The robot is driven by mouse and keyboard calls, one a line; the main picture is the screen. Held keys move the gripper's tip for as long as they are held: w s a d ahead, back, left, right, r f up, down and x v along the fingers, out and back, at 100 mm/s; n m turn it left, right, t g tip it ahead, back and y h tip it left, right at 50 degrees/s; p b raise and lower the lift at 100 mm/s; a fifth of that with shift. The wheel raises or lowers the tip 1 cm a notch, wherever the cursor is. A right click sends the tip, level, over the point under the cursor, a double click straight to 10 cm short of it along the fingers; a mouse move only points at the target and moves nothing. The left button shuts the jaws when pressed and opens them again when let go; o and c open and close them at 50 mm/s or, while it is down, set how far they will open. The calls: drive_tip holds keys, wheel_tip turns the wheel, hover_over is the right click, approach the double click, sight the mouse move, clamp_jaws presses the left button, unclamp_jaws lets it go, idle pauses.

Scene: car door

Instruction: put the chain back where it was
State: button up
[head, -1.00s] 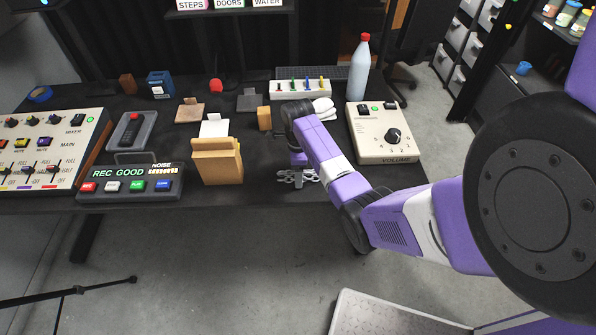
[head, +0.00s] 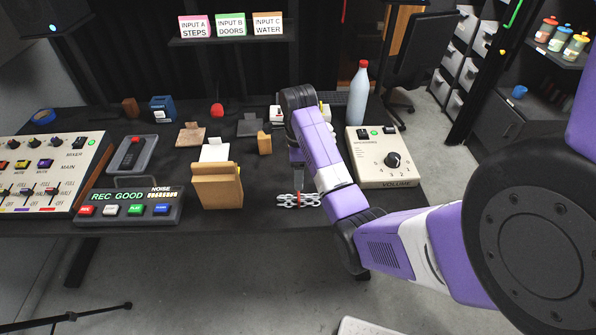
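The chain (head: 298,200), silver-grey with large links, shows near the front edge of the dark table (head: 330,215), right of the tan wooden box. My gripper (head: 298,188) points down directly above the middle of the chain, partly hidden by my purple arm. Its fingertips overlap the chain in the picture. I cannot tell whether they grip it or whether the chain rests on the table. A small reddish spot shows at the chain's middle.
The tan wooden box (head: 217,190) stands close to the left. The volume box (head: 385,158) and a bottle (head: 359,92) are to the right. The cue panel (head: 130,207) and mixer (head: 45,175) fill the left side. A small wooden block (head: 264,143) stands behind.

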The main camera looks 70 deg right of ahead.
drive_tip(key=w+a+f+n+t+h, duration=0.1)
drive_tip(key=w+a+f+n+t, duration=0.2)
drive_tip(key=a+f+n, duration=0.75)
drive_tip(key=s+a+n+t+h, duration=0.1)
drive_tip(key=s+a+n+t, duration=0.25)
drive_tip(key=a, duration=1.15)
drive_tip(key=s+a+r+n+t, duration=0.3)
drive_tip(key=s+a+r+n, duration=0.2)
drive_tip(key=s+a+n, duration=0.25)
drive_tip(key=s+a+r+n+t, duration=0.1)
drive_tip(key=s+a+r+n, duration=0.1)
drive_tip(key=r, duration=0.4)
drive_tip(key=s+a+r+n+t+y, duration=0.1)
drive_tip(key=s+a+r+n+t, duration=0.1)
drive_tip(key=s+r+n, duration=0.2)
drive_tip(key=s+a+r+n+t+y, duration=0.1)
drive_tip(key=s+a+r+n+t, duration=0.1)
drive_tip(key=r, duration=0.7)
drive_tip(key=shift+s+n, duration=0.45)
drive_tip(key=shift+n, duration=0.6)
